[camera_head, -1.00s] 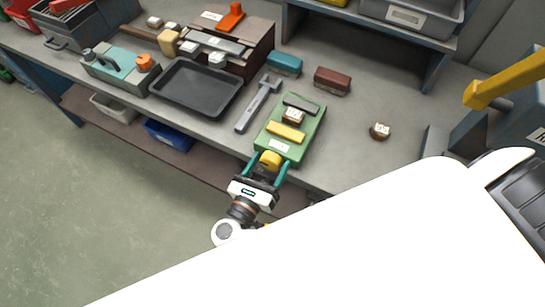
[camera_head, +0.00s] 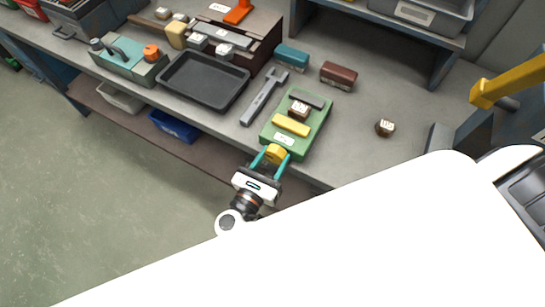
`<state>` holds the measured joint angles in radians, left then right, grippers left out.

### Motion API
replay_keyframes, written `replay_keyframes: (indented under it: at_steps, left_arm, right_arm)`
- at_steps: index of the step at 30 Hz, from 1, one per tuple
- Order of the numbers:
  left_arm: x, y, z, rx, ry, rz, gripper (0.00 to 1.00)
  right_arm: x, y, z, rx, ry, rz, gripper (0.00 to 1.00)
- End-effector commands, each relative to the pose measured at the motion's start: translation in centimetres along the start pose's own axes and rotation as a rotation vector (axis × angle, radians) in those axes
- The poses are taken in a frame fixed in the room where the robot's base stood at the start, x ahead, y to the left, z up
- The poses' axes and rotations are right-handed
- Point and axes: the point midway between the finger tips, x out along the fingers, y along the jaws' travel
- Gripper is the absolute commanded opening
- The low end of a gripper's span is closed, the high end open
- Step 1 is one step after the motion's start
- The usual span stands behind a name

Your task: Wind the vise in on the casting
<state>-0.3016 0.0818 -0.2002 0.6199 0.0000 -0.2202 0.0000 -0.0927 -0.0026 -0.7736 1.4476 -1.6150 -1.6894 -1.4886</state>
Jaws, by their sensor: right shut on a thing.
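The green vise (camera_head: 315,122) sits on the workbench near its front edge. Its far jaw (camera_head: 307,100) is dark and its near jaw (camera_head: 291,126) is yellow. The casting (camera_head: 300,110), a small brown block with a pale labelled top, stands between the jaws, close to the dark one. A narrow gap seems to show between the casting and the yellow jaw. My right gripper (camera_head: 270,161), with teal fingers, is shut on the yellow knob (camera_head: 277,153) at the vise's near end. My left gripper is out of view.
A dark tray (camera_head: 205,85), a grey wrench (camera_head: 262,98), a teal block (camera_head: 292,56) and a maroon block (camera_head: 338,75) lie around the vise. A yellow bar (camera_head: 508,85) juts in at the right.

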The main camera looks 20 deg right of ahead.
Motion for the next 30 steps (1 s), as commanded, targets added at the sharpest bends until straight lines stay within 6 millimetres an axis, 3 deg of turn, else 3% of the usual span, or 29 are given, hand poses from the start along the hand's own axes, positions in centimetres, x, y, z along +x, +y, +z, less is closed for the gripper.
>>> replay_keyframes:
  at_steps: [15, 30]
  left_arm:
    - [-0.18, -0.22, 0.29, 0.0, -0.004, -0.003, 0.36]
    - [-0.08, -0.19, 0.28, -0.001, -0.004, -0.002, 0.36]
  right_arm:
    - [0.13, -0.02, -0.03, 0.361, 0.002, 0.002, 0.26]
    - [0.15, -0.03, -0.12, 0.468, 0.004, 0.002, 0.26]
